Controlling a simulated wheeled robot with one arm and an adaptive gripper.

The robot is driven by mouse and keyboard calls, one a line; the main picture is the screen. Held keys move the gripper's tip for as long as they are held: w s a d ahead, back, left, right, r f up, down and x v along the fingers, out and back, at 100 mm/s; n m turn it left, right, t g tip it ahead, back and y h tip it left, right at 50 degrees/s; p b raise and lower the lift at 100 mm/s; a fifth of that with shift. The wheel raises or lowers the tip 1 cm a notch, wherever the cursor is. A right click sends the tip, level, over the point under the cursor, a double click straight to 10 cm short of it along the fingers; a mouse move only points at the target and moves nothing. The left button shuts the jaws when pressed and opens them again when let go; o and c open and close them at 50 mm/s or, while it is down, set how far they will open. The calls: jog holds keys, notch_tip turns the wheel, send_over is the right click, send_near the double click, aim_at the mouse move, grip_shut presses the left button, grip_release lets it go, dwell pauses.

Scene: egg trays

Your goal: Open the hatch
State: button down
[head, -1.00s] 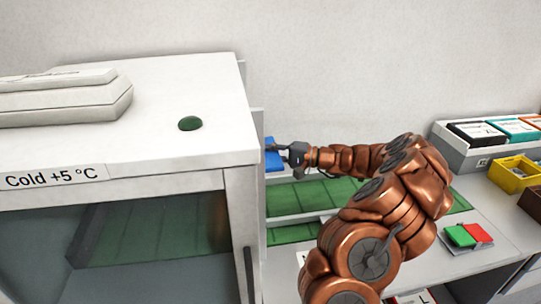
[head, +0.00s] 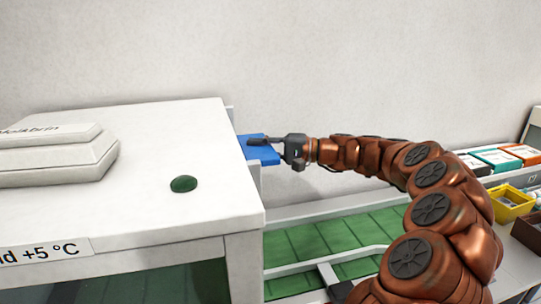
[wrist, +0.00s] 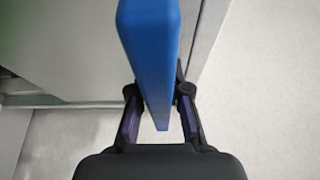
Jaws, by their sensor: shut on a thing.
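My gripper (head: 268,142) reaches in from the right and is shut on the blue panel's edge. In the wrist view the blue panel (wrist: 150,50) runs between the two dark fingers of my gripper (wrist: 159,105). The panel's lower part is hidden behind the cabinet's corner in the head view.
Green trays (head: 340,238) lie in a white frame below my arm. A yellow bin (head: 512,203) and several coloured boxes (head: 497,160) stand at the right. The wall is close behind.

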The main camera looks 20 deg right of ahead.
jog(key=shift+r, duration=0.15)
jog(key=c, duration=1.1)
grip_release()
jog(key=v, duration=1.2)
jog(key=shift+s, duration=0.1)
